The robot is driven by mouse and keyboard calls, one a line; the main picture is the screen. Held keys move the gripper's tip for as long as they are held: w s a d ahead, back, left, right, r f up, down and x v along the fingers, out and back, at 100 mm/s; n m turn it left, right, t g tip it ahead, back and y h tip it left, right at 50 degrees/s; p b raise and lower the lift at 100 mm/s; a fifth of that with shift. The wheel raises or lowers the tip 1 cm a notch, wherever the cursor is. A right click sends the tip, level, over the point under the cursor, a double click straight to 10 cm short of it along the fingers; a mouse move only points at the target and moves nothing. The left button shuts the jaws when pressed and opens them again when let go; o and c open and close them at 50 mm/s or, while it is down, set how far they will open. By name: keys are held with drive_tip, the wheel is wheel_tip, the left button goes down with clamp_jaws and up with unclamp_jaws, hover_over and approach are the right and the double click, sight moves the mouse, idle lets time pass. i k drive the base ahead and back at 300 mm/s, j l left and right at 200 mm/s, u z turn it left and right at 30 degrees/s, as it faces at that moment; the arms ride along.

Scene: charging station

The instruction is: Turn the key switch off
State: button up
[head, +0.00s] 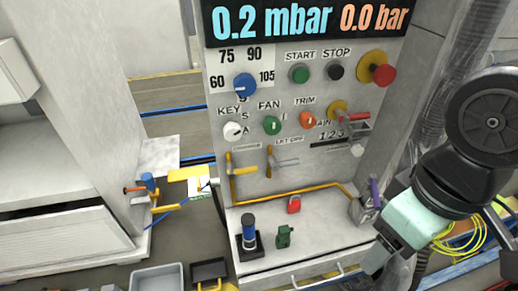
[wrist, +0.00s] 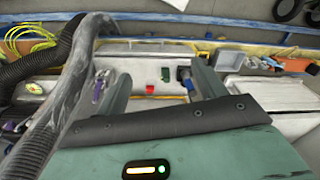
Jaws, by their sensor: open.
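The key switch (head: 233,130) is a small pale round knob under the KEY label, on the left of the grey panel (head: 335,85) in the head view. Its exact turn angle is too small to read. My gripper (head: 378,258) is at the lower right of the panel, well apart from the key switch and lower than it. In the wrist view my gripper (wrist: 162,78) has its two green fingers spread with nothing between them. The key switch cannot be made out in the wrist view.
Beside the key switch are a green fan knob (head: 271,125), an orange trim knob (head: 307,120) and a blue dial (head: 244,86). Yellow lever handles (head: 240,170) stick out below. A dark hose (wrist: 45,125) runs beside my gripper.

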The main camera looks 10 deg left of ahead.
sight(232, 132)
drive_tip(key=k+j+z, duration=0.1)
drive_tip(key=j, duration=0.35)
drive_tip(key=k+j+z, duration=0.15)
drive_tip(key=k+j, duration=0.15)
drive_tip(key=j, duration=0.15)
drive_tip(key=k+j+z, duration=0.1)
drive_tip(key=j, duration=0.3)
drive_tip(key=k, duration=0.1)
